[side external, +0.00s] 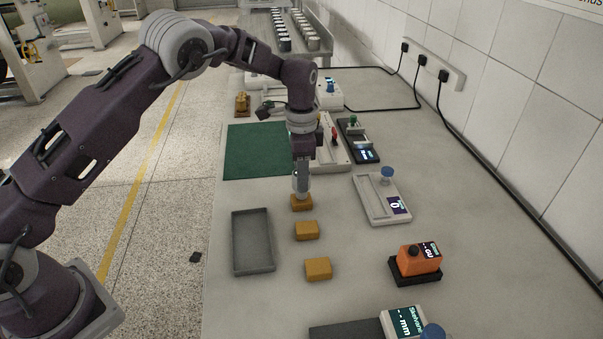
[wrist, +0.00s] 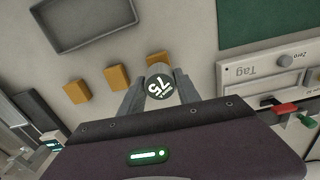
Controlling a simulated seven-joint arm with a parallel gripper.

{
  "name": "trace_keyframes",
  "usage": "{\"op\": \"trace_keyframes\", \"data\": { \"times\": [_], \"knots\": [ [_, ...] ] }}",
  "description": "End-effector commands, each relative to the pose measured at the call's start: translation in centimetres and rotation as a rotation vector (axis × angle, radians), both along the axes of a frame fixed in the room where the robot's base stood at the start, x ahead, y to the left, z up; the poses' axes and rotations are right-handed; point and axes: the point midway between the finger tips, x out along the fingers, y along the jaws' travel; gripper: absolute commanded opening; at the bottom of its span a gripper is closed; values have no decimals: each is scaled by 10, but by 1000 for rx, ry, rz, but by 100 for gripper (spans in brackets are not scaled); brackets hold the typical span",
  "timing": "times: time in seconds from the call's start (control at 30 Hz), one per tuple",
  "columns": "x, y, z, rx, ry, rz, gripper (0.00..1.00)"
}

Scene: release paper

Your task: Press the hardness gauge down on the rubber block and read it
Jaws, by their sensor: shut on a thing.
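My gripper (side external: 301,180) points down and is shut on the hardness gauge (wrist: 159,88), a pale cylinder with a dark round display on top. In the wrist view the display shows tilted white digits that look like 75; the smaller marks are unclear. The gauge's lower end stands over the farthest tan rubber block (side external: 302,203) and appears to touch its top. That block is partly hidden behind the gauge in the wrist view (wrist: 157,58). Two more tan blocks, a middle one (side external: 307,230) and a near one (side external: 318,268), lie in a row toward the camera.
An empty grey tray (side external: 235,240) lies left of the blocks. A green mat (side external: 245,152) is behind. A white device with a blue knob (side external: 380,207) and an orange device (side external: 419,259) stand to the right. A gauge with a mm display (side external: 403,322) is at the front.

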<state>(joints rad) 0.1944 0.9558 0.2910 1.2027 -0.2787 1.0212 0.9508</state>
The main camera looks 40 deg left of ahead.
Motion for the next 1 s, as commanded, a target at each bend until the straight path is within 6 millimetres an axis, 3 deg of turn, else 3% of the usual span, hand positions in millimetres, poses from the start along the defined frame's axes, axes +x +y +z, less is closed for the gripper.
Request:
{"op": "trace_keyframes", "data": {
  "times": [1.0],
  "knots": [
    [0, 0, -8, 1, -1, 0, 4]
  ]
}}
